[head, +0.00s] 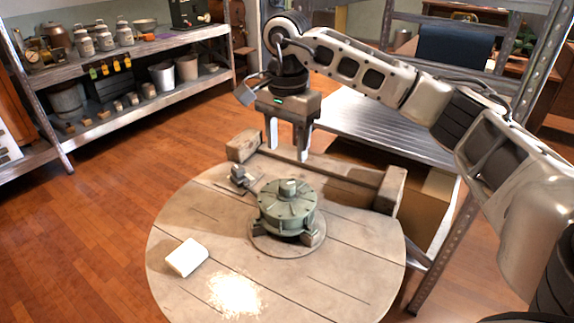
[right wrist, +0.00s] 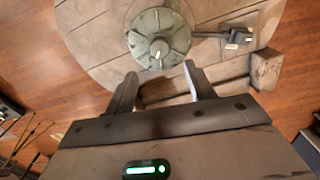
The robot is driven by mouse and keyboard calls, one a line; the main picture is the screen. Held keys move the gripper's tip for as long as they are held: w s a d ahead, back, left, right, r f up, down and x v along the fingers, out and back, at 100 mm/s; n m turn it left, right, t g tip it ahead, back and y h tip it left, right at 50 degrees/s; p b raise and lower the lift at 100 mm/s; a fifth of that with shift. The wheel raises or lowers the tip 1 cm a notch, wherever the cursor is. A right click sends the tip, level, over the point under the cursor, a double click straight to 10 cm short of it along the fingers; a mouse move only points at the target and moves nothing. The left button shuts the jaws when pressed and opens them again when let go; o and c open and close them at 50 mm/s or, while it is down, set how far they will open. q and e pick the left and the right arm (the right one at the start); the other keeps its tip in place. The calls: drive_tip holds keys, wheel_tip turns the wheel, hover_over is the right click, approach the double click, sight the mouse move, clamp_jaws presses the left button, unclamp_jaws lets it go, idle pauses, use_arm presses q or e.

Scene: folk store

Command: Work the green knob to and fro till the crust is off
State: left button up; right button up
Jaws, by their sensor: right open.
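The green knob (head: 287,208) is a round, ribbed, grey-green body with a small pale stub on top. It sits on a round base plate near the middle of a round wooden table (head: 340,285). It also shows in the right wrist view (right wrist: 143,38), just beyond the fingertips. I cannot make out a distinct crust on it. My right gripper (head: 287,152) is open and empty, pointing down, above and behind the knob, apart from it. It also shows in the right wrist view (right wrist: 160,72), with the knob ahead of the gap between its fingers. My left gripper is out of view.
A wooden beam (head: 325,177) with end blocks lies along the table's back edge. A small metal piece (head: 239,178) is left of the knob. A cream block (head: 186,257) and a pale powdery patch (head: 235,295) lie at front left. Metal shelves (head: 350,120) stand behind.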

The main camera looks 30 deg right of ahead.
wheel_tip(320, 180, up, 7)
drive_tip(key=shift+f, duration=0.15)
idle(0.5)
